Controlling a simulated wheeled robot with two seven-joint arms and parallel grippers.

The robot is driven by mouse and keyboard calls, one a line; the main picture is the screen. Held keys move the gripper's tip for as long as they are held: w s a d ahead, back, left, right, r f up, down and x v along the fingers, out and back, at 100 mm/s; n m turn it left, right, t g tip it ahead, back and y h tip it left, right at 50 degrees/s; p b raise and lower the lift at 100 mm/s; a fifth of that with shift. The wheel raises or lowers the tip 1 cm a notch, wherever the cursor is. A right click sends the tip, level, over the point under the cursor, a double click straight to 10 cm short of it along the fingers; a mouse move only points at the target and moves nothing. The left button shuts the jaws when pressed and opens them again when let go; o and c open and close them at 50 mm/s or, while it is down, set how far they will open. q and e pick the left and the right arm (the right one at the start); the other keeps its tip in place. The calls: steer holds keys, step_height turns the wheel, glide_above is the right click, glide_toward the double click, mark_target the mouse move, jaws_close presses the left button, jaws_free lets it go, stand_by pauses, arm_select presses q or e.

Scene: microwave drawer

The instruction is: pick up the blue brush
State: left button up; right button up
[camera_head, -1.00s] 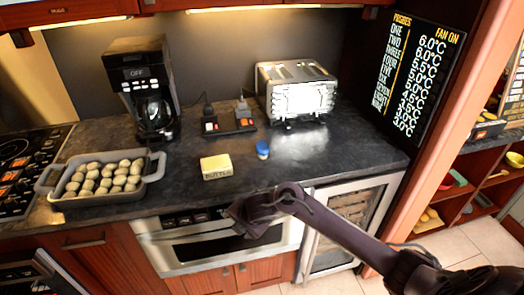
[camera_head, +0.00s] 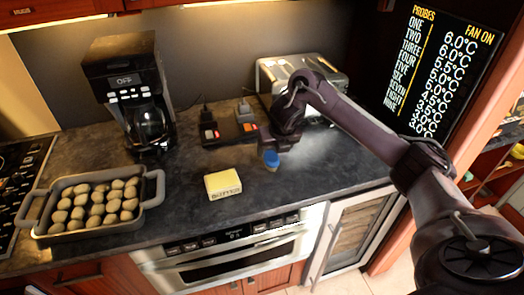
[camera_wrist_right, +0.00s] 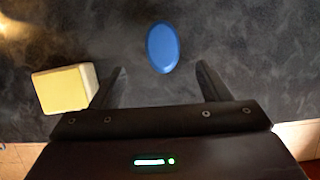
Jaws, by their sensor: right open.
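The blue brush (camera_head: 271,159) is a small upright piece with a blue top and a paler lower part, standing on the dark counter. In the right wrist view it shows from above as a blue oval (camera_wrist_right: 163,47), beyond and between the two fingertips. My right gripper (camera_head: 276,146) is over the counter close behind the brush, its fingers hard to make out in the head view. In the wrist view the right gripper (camera_wrist_right: 160,80) has its fingers spread apart with nothing between them. My left gripper is not in view.
A yellow butter block (camera_head: 223,185) lies just left of the brush; it also shows in the wrist view (camera_wrist_right: 64,88). A toaster (camera_head: 300,75) and switch boxes (camera_head: 228,128) stand behind. A coffee maker (camera_head: 130,95) and a tray of round items (camera_head: 150,190) are left.

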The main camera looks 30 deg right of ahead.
mark_target(272, 157)
steer(key=shift+w+d+f, duration=0.1)
steer(key=shift+w+d, duration=0.1)
steer(key=shift+w, duration=0.05)
steer(key=p+x, duration=0.1)
steer(key=x, duration=0.2)
steer(key=shift+s, duration=0.2)
steer(key=x, duration=0.3)
steer(key=shift+w+p, duration=0.15)
steer(key=shift+p, duration=0.2)
steer(key=shift+w+d+f, duration=0.15)
steer(key=shift+w+f, duration=0.1)
steer(key=shift+f, duration=0.1)
steer(key=c, duration=1.1)
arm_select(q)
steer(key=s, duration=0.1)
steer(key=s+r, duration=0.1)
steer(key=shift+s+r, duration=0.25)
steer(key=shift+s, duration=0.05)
arm_select(e)
steer(key=shift+r, duration=0.15)
